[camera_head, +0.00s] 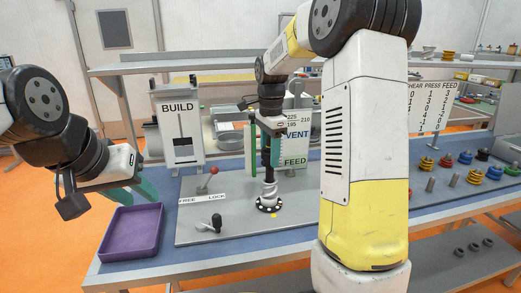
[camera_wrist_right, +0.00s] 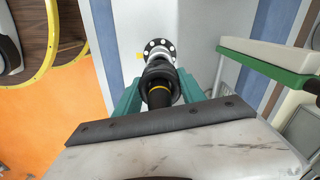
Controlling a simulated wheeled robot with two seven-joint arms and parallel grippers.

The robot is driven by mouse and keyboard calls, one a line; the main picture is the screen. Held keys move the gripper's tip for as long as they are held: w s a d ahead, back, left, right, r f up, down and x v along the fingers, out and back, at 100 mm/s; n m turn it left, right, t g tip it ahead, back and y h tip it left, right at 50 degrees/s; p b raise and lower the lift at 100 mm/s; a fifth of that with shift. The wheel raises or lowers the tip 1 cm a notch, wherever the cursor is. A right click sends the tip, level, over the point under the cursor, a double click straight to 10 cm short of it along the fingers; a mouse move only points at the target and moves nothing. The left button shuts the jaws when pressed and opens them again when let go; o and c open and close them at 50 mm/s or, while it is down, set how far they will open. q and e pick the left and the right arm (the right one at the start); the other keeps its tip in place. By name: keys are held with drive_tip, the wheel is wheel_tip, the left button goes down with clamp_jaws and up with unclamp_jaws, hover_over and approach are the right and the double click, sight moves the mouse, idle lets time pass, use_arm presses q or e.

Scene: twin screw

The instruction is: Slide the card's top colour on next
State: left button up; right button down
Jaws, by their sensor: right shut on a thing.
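My right gripper (camera_head: 273,150) is shut on a black screw element (camera_wrist_right: 160,78) with a yellow band, held between the teal fingers in the right wrist view. In the head view it is in line above a grey screw piece (camera_head: 268,190) standing on a black flange (camera_head: 269,206) with pale dots. I cannot tell whether the black element is around a shaft or only above it. The BUILD card (camera_head: 177,112) stands behind, showing a narrow grey column above a wider black block. My left gripper (camera_head: 132,190) is open and empty beside the purple tray.
The empty purple tray (camera_head: 131,232) is at the front left. A red-knobbed lever (camera_head: 214,171) and a black-handled crank (camera_head: 216,222) stand on the grey plate. A VENT FEED card (camera_head: 297,145) is behind my right gripper. Coloured rings on pegs (camera_head: 466,158) are at the right.

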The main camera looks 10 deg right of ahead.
drive_tip(key=shift+f, duration=0.45)
drive_tip(key=c, duration=0.6)
unclamp_jaws()
drive_tip(key=shift+f, duration=0.1)
drive_tip(key=shift+r, duration=3.9)
